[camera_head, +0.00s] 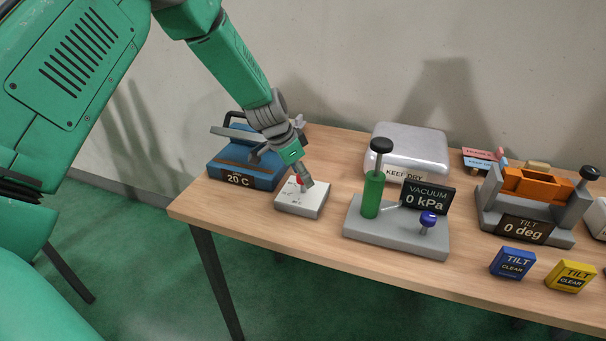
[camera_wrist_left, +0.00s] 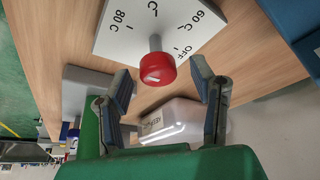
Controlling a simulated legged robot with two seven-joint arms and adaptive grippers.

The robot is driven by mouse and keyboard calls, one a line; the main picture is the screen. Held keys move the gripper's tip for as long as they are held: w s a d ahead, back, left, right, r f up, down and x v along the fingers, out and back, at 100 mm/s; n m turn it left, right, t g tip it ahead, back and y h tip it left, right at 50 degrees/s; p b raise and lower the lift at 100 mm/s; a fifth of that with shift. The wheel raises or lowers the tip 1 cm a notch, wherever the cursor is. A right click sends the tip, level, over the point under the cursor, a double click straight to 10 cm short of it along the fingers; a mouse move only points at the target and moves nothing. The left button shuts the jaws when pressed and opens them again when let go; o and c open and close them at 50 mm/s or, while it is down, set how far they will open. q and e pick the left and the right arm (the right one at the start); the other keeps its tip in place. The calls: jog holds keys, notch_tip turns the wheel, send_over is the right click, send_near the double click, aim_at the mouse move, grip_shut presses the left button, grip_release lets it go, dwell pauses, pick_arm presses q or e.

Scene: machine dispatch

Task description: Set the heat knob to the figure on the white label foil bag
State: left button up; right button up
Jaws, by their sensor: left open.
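The red heat knob (camera_wrist_left: 158,69) stands on a white dial plate (camera_wrist_left: 118,30) marked OFF, 60 C and 80 C. Its white pointer mark shows, but I cannot tell which figure it points to. The plate also shows in the head view (camera_head: 292,208). My left gripper (camera_wrist_left: 161,72) is open, with one finger on each side of the knob and a gap to each; in the head view it (camera_head: 303,183) is over the plate. I cannot make out a white label foil bag for certain. My right gripper is not in view.
A blue machine reading 20 C (camera_head: 239,181) stands behind the plate. To the right are a vacuum stand (camera_head: 395,240), a silver case labelled KEEP DRY (camera_head: 412,145), a tilt fixture (camera_head: 540,188) and blue (camera_head: 512,263) and yellow (camera_head: 570,276) TILT CLEAR blocks.

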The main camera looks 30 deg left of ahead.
pick_arm(q)
jog(key=shift+d+f, duration=0.1)
jog(key=shift+f, duration=0.15)
jog(key=c, duration=1.1)
jog(key=shift+c, duration=0.2)
